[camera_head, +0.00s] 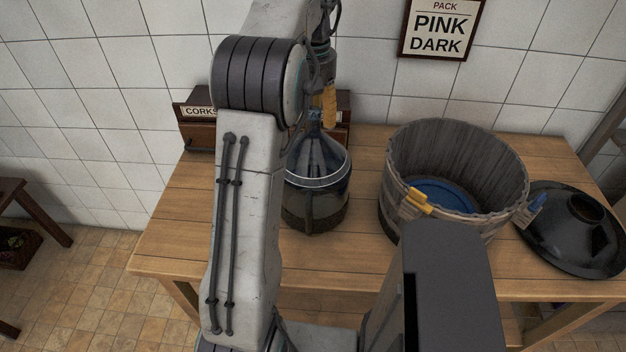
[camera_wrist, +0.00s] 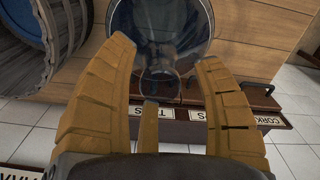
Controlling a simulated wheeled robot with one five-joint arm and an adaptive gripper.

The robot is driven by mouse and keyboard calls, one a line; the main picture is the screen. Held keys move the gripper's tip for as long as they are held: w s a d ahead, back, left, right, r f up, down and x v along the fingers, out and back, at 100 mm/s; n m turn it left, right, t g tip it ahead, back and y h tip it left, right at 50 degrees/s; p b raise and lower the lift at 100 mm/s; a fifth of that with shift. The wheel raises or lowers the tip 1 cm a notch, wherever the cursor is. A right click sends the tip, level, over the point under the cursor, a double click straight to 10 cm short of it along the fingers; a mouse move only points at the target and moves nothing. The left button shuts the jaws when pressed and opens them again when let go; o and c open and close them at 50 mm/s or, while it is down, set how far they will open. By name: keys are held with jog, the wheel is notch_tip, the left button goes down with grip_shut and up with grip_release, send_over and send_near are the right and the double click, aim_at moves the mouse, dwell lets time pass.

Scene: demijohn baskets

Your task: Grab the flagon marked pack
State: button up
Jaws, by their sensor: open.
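A clear, dark-tinted glass flagon (camera_head: 318,190) stands upright on the wooden table, partly hidden behind my arm. A pale band runs around its shoulder, and I see no readable mark on it. In the wrist view the flagon (camera_wrist: 160,25) shows beyond the fingers, with its neck between them. My gripper (camera_head: 328,108) is at the top of the neck, its yellow-brown fingers open. In the wrist view the gripper (camera_wrist: 166,62) has its fingers spread on either side of the neck; I cannot tell whether they touch it. A framed wall sign (camera_head: 439,28) reads PACK, PINK, DARK.
A wooden tub (camera_head: 480,135) with something blue inside and a yellow tag on its rim stands right of the flagon. A black domed object (camera_head: 575,235) with a blue tag lies farther right. A labelled drawer box (camera_head: 197,138), marked CORKS, stands behind the flagon against the tiled wall.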

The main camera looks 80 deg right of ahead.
jog(key=c, duration=1.2)
jog(key=shift+r, duration=0.1)
grip_shut()
notch_tip(320, 180, up, 10)
jog(key=p, duration=0.3)
